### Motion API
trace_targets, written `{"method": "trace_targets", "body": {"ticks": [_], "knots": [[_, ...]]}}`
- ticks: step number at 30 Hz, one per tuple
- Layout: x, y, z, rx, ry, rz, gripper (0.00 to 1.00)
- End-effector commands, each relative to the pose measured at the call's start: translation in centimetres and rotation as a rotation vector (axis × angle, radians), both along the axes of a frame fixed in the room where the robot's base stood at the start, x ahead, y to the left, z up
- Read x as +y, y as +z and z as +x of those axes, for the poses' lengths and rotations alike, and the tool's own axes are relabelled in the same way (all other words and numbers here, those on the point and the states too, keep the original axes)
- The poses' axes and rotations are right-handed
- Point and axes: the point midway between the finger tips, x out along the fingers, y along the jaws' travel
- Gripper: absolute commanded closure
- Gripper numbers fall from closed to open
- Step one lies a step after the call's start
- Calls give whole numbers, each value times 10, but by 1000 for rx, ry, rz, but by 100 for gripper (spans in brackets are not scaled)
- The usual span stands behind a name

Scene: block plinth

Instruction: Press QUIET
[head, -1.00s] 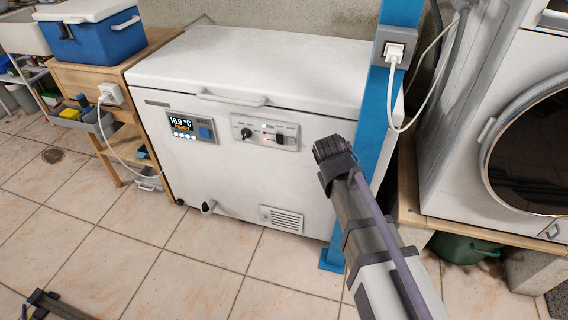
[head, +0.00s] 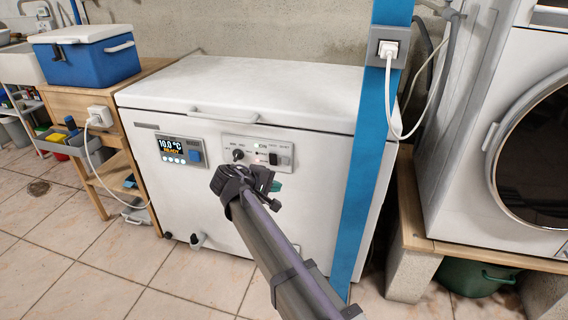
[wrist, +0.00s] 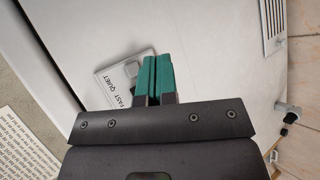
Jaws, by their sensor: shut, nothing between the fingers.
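The FAST/QUIET switch (head: 283,160) is a dark rocker at the right end of the grey control panel (head: 242,155) on the white chest freezer (head: 155,112). In the wrist view the panel (wrist: 104,58) shows the words FAST and QUIET, and the switch (wrist: 131,69) is partly hidden behind my fingers. My gripper (head: 275,187) shows in the head view just below the panel's right end. In the wrist view its teal fingers (wrist: 158,62) are shut and empty, over the panel's edge beside the switch. I cannot tell whether they touch it.
A display (head: 177,149) reading 10.0 °C is left of the panel. A blue post (head: 372,160) with a plugged socket (head: 389,47) stands right of my arm. A washing machine (head: 470,130) is at the right, and a blue cooler (head: 85,58) sits on a wooden cabinet at the left.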

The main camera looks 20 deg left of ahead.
Motion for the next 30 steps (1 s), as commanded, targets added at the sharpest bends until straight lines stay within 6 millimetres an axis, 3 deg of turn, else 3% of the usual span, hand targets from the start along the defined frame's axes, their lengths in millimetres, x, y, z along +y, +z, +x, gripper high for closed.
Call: {"method": "trace_targets", "body": {"ticks": [8, 21, 30], "knots": [[1, 0, 19, 1, -1, 1, 100], [4, 0, 80, 1, -2, 1, 100], [3, 0, 88, 1, -1, 2, 100]]}}
